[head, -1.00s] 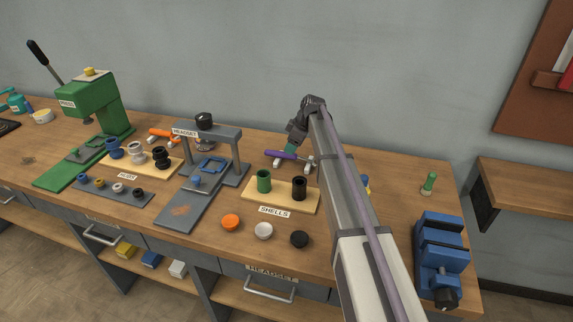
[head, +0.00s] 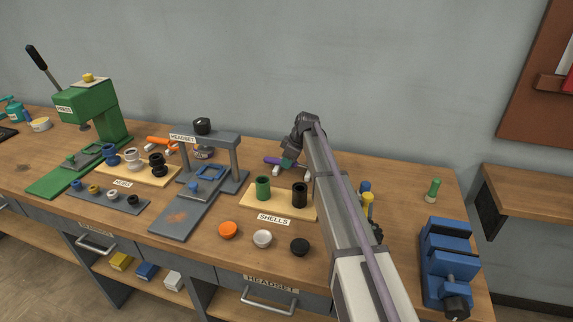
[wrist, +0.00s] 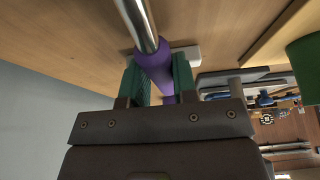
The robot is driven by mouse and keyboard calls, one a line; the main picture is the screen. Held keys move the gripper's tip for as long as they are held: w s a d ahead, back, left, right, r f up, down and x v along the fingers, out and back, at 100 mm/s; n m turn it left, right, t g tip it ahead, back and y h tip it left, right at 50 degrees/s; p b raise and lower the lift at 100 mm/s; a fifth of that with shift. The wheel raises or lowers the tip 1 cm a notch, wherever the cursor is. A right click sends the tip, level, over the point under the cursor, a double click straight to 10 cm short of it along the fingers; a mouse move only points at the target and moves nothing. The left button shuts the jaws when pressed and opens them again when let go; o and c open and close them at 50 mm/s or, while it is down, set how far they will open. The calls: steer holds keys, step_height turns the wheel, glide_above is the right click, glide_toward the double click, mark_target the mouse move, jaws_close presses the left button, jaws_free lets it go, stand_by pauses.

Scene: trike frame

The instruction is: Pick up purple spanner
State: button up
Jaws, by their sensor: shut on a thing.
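The purple spanner (head: 271,160) is at the back of the bench, behind the shells board, partly hidden by my gripper. My gripper (head: 288,163) reaches down over it from the right. In the wrist view, my gripper's green fingers (wrist: 158,85) are shut on either side of the spanner's purple handle (wrist: 155,68). Its silver shaft (wrist: 136,22) runs toward the top of that view. A white support block (wrist: 187,55) is right by the handle. I cannot tell whether the spanner still touches its supports.
The shells board (head: 277,204) with a green and a black cup is in front. The grey headset press (head: 209,140) stands to the left, with an orange-handled tool (head: 160,143) beyond it. A blue vise (head: 447,262) is at the right. The wall is close behind.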

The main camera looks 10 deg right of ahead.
jaws_close()
step_height(320, 180, up, 10)
steer(key=p, duration=1)
